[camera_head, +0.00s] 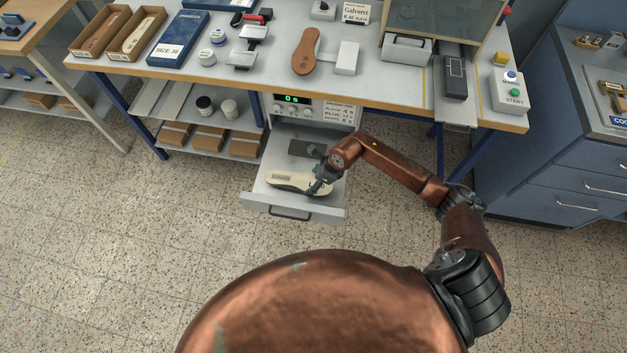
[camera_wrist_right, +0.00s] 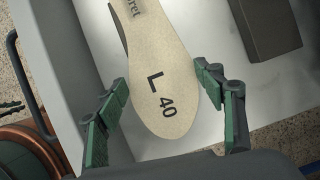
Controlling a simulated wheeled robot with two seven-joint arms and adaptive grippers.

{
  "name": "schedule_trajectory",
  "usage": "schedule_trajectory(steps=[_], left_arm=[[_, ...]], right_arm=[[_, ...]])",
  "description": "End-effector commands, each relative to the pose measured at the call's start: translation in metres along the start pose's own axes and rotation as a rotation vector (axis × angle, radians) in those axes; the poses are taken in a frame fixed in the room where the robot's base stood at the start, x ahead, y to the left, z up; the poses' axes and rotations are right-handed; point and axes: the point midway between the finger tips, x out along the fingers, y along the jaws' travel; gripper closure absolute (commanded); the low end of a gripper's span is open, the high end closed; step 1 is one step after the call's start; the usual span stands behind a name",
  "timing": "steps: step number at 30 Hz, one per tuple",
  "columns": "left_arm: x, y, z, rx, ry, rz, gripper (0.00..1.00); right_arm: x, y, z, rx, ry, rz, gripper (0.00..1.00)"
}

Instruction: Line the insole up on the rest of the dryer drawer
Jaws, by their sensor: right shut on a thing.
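The cream insole (camera_head: 287,180) lies low in the open dryer drawer (camera_head: 262,200), its long side running roughly left to right in the head view. In the right wrist view the insole (camera_wrist_right: 155,70) shows its heel end, marked "L 40", towards me. My right gripper (camera_head: 319,187) is at the insole's right end. In the wrist view the fingers of the right gripper (camera_wrist_right: 163,85) stand on either side of the heel, shut on it. A dark strip shows beside the insole's left edge; what lies under the insole is hidden. My left gripper is out of view.
A dark block (camera_head: 304,149) lies in the drawer behind the insole. The dryer (camera_head: 318,107) with its green display sits under the bench (camera_head: 390,85). A brown insole (camera_head: 306,52) and boxes lie on the bench. The floor before the drawer is clear.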

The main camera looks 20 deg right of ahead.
Motion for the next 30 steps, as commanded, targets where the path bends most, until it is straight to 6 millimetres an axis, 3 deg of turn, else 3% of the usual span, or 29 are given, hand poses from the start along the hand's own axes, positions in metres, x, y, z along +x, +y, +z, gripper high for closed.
schedule_trajectory(steps=[10,20,25,30], left_arm=[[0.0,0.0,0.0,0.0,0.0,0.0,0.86],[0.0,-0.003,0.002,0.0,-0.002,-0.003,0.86],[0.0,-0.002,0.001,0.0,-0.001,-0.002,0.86],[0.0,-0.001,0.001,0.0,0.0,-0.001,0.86]], right_arm=[[0.001,0.0,-0.001,0.0,0.002,0.0,0.17],[-0.003,0.0,-0.001,0.0,0.002,0.0,0.17],[-0.025,-0.001,-0.002,-0.002,0.003,-0.003,0.17],[-0.062,-0.001,-0.001,-0.003,0.002,-0.004,0.17]])
